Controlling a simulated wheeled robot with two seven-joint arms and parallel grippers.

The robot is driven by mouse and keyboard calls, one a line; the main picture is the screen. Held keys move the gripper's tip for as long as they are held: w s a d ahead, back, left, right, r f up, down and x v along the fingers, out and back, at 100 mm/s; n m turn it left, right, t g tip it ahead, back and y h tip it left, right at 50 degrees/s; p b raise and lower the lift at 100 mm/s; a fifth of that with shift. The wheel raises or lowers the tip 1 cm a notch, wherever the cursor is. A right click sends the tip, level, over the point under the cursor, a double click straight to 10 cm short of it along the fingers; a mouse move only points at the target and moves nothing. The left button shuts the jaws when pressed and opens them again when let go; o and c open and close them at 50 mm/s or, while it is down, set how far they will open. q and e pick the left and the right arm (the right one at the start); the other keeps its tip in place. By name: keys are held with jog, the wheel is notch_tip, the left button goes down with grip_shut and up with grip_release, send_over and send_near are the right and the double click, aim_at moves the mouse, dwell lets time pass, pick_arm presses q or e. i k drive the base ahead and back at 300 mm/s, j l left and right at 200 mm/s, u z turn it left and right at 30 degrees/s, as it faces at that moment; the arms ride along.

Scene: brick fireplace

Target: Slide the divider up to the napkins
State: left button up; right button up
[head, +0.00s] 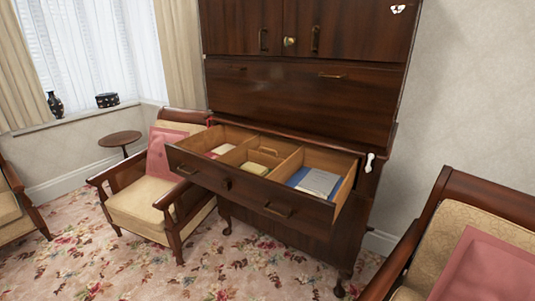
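An open drawer (245,190) of a dark wooden cabinet has light wooden inner walls and dividers. One divider (287,168) stands between the middle and right compartments; another (238,153) stands between the left and middle ones. A short cross piece (264,158) shows in the middle compartment. Flat folded items lie inside: pale and pinkish ones (220,151) at left, a yellow-green one (255,168) in the middle front, and a blue and whitish stack (315,182) at right. I cannot tell which are the napkins. Neither of my grippers is in view.
A wooden armchair (150,205) with a pink cushion stands close at the drawer's left. Another armchair (470,245) stands at the right front. A small round table (120,139) is behind, by the window. Flowered carpet (225,270) in front of the drawer is clear.

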aim_at(272, 162)
jog(key=i+j, duration=0.25)
jog(key=i+j+z, duration=0.15)
jog(key=i+j, duration=0.3)
jog(key=j, duration=0.25)
jog(key=i+j+z, duration=0.15)
jog(key=i+j, duration=0.3)
jog(key=j, duration=0.25)
jog(key=i+j+z, duration=0.15)
jog(key=j, duration=0.2)
